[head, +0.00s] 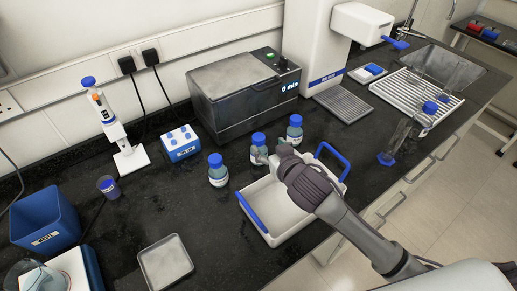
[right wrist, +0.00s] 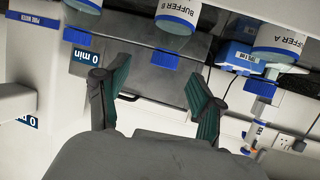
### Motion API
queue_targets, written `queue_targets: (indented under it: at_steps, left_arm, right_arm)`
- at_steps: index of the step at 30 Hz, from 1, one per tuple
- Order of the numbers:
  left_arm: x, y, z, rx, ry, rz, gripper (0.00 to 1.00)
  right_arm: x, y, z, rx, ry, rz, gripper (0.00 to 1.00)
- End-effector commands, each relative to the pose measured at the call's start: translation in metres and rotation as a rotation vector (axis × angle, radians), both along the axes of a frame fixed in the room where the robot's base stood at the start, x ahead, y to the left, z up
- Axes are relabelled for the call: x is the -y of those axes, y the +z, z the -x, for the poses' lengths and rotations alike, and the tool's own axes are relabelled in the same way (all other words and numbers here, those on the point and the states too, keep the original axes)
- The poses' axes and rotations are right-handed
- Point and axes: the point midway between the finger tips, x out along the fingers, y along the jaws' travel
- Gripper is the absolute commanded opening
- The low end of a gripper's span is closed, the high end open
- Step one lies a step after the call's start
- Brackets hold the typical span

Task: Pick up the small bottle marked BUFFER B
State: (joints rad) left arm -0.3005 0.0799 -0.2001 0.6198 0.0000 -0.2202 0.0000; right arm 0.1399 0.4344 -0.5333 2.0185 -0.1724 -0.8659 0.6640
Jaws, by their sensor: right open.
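Three small bottles with blue caps and white labels stand in a slanting row on the dark bench. The middle one (head: 257,139) fits the bottle marked BUFFER B (right wrist: 178,12), which shows upside down in the right wrist view. The bottle marked BUFFER A (head: 218,172) is to its left and also shows in the right wrist view (right wrist: 281,40). My right gripper (head: 266,157) is just in front of the middle bottle, over the tray. Its fingers (right wrist: 156,78) are apart with nothing between them; BUFFER B lies beyond their tips. My left gripper is out of view.
The third bottle (head: 294,129) stands close on the right. A white tray (head: 262,226) with blue handles lies below my right gripper.

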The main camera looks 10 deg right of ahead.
Motion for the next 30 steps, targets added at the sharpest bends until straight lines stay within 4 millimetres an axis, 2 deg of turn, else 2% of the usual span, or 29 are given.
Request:
queue_targets:
  at_steps: [3,8,18,27,28,30]
  left_arm:
    - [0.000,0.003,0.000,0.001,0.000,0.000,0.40]
    - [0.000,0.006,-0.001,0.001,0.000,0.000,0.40]
    - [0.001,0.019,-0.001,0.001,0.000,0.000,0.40]
    - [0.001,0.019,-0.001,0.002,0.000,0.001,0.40]
    - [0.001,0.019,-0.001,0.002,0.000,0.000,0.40]
    - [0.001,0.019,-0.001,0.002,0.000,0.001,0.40]
  right_arm:
    - [-0.002,-0.004,-0.012,0.001,0.000,0.000,0.67]
    - [-0.005,-0.008,-0.020,0.000,0.000,0.001,0.67]
    - [-0.016,-0.027,-0.056,0.000,0.000,0.001,0.67]
    - [-0.017,-0.030,-0.060,0.000,0.001,0.000,0.67]
    - [-0.017,-0.030,-0.060,0.000,0.001,0.001,0.66]
    - [-0.017,-0.030,-0.060,0.000,0.001,0.001,0.54]
